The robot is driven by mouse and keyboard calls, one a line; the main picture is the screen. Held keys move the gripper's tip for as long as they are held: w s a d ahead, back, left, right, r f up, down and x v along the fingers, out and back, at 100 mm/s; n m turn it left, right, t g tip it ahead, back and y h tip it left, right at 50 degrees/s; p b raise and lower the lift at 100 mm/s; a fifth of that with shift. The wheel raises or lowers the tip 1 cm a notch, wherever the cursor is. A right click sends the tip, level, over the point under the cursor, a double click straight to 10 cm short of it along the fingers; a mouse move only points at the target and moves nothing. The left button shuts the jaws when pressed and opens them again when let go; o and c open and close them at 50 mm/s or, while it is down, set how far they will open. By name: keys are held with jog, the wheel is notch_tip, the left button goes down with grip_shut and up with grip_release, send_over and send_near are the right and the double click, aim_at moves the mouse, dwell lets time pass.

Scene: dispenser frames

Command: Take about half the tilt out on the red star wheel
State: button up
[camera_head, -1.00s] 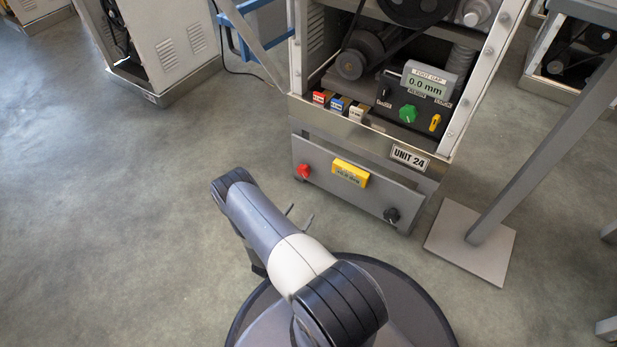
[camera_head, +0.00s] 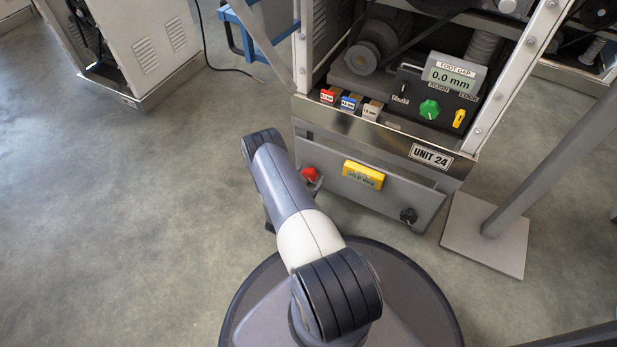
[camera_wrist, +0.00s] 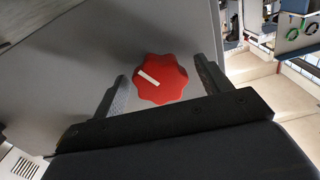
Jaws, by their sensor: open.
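The red star wheel (camera_head: 310,174) is on the left end of the grey lower panel (camera_head: 329,191) of the unit marked UNIT 24. In the wrist view the wheel (camera_wrist: 160,79) shows a white pointer line slanting to the upper left. My gripper (camera_wrist: 160,76) is open, with one finger on each side of the wheel. A gap shows between each finger and the wheel. In the head view my fingers are hidden behind my arm. The yellow level (camera_head: 363,175) sits on the panel; its reading is too small to tell. The FOOT GAP display (camera_head: 453,78) reads 0.0 mm.
A black knob (camera_head: 408,215) is at the panel's right end. Small red, blue and white labelled blocks (camera_head: 349,102) sit on the ledge above. A green knob (camera_head: 429,109) and yellow switch (camera_head: 459,117) are below the display. A grey post's base plate (camera_head: 487,246) stands at right.

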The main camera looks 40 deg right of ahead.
jog(key=c, duration=1)
jog(key=shift+o, duration=0.2)
jog(key=shift+n, duration=0.4)
jog(key=n, duration=0.3)
jog(key=shift+n, duration=0.4)
jog(key=n, duration=1)
jog(key=shift+n, duration=0.4)
jog(key=n, duration=0.4)
jog(key=shift+n, duration=0.3)
